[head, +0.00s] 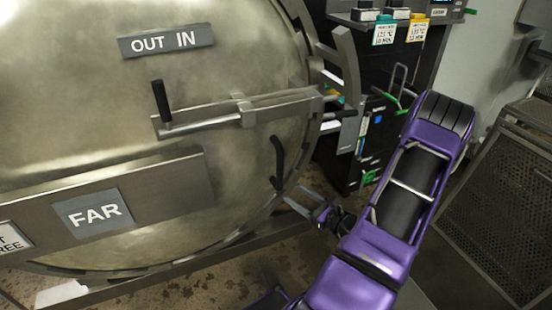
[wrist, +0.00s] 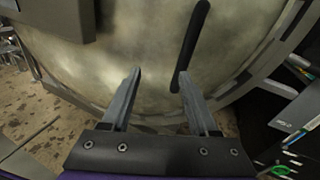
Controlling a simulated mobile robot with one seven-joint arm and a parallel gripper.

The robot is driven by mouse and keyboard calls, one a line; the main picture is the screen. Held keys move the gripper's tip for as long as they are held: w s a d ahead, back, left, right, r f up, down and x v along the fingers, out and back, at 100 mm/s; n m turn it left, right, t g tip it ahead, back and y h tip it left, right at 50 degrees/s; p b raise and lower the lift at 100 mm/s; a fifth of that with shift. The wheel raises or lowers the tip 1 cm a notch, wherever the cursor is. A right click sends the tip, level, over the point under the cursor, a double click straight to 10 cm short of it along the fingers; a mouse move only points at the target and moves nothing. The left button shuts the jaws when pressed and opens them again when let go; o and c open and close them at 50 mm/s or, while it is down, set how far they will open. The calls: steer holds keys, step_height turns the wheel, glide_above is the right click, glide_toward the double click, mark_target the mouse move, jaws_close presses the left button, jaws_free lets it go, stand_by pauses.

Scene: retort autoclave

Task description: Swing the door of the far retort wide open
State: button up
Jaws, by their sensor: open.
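The far retort's door (head: 90,105) is a large round brassy metal disc filling the left of the head view, with a FAR plate (head: 93,212) on a grey bar. It looks closed against its rim. A black curved pull handle (head: 278,162) sits near its lower right edge; it also shows in the wrist view (wrist: 190,45). A latch bar (head: 240,110) with a black-knobbed lever (head: 161,102) crosses the door above. My gripper (head: 308,202) is open and empty just below the handle. In the wrist view its fingers (wrist: 158,80) point at the door, the handle ahead of the right finger.
A dark cabinet (head: 375,65) with cards and green-tagged items stands right of the door. A perforated metal crate (head: 500,195) is at the far right. Stained brown floor (head: 200,285) shows below the door.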

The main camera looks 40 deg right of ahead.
steer(key=w+d+m+t+h+b, duration=0.1)
steer(key=w+d+m+h, duration=0.1)
steer(key=w, duration=1.4)
steer(key=shift+w+d+r+m+h, duration=0.3)
steer(key=shift+w+d+r+m, duration=0.15)
steer(key=shift+d, duration=0.4)
steer(key=shift+c, duration=0.3)
jaws_close()
steer(key=shift+s, duration=0.1)
